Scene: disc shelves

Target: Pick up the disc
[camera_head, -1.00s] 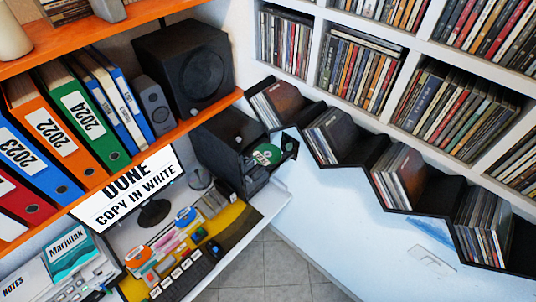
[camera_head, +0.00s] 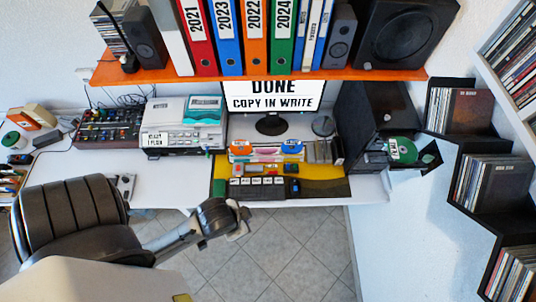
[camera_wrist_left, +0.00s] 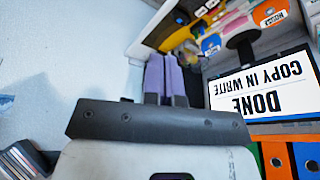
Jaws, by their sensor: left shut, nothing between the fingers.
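The green disc (camera_head: 403,150) lies on the pulled-out tray of the black computer tower (camera_head: 372,115), in the head view, at the right end of the desk. In the left wrist view, my left gripper (camera_wrist_left: 163,58) shows its two pale purple fingers side by side, shut and empty. No disc on a tray can be made out in that view. In the head view, an arm link with a dark joint (camera_head: 217,214) comes in from the left, low over the floor and well apart from the disc; its fingers are too small to tell. My right gripper is not in view.
The monitor (camera_head: 272,95) reads "DONE COPY IN WRITE". An orange shelf (camera_head: 270,73) with binders and speakers hangs above the desk. Stepped black shelves (camera_head: 466,143) with cases line the right wall. Floor is free at lower right.

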